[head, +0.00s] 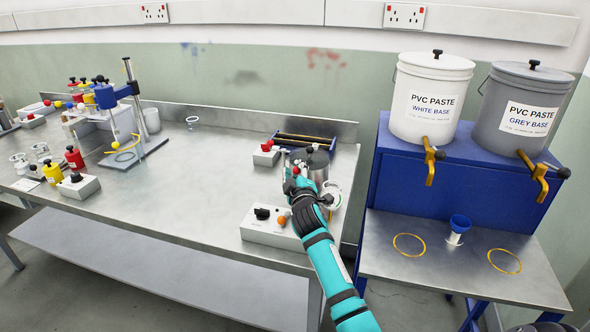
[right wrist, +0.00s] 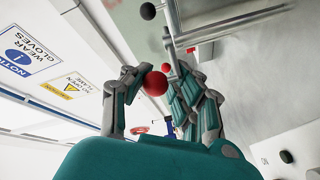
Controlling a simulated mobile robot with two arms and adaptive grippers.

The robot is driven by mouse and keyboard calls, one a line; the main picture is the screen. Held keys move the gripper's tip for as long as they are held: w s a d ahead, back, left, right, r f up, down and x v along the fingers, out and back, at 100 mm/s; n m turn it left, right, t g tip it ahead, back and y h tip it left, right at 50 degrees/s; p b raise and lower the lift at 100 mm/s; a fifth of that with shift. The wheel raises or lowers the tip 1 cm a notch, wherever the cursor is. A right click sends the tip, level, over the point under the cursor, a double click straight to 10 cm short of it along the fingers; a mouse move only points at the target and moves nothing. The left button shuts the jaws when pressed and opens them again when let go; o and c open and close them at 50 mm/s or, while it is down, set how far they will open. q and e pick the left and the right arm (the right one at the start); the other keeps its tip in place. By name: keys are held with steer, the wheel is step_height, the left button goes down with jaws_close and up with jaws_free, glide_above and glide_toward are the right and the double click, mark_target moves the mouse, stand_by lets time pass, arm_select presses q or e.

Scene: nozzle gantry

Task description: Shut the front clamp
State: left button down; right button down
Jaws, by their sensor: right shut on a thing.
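My right gripper (head: 300,186) is at a steel pot (head: 318,166) with a dark lid, near the right end of the bench. In the right wrist view my right gripper (right wrist: 150,85) is shut on a red ball knob (right wrist: 155,84), with a finger on each side of it. Which part the knob belongs to is hidden, so I cannot tell for certain that it is the front clamp's. Fingers and wrist cover the pot's near side in the head view. My left gripper is not in view.
A white control box (head: 270,234) with a black knob stands close to my right wrist. A small box with a red button (head: 267,146) and a dark-barred rack (head: 302,140) lie behind. A blue gantry (head: 105,96) stands left. Mid-bench is clear.

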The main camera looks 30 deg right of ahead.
steer(key=p, duration=0.1)
steer(key=r+n+y+p, duration=0.1)
steer(key=shift+s+d+t+p, duration=0.25)
steer(key=shift+t+p, duration=0.05)
steer(key=shift+n+y+p, duration=0.4)
steer(key=shift+y, duration=0.3)
steer(key=shift+f+y, duration=0.3)
steer(key=shift+f, duration=0.05)
steer(key=c, duration=1.4)
jaws_free()
steer(key=shift+s, duration=0.1)
steer(key=shift+o, duration=1.4)
steer(key=shift+s+d+r, duration=0.1)
steer(key=shift+s+r, duration=0.05)
steer(key=shift+s, duration=0.1)
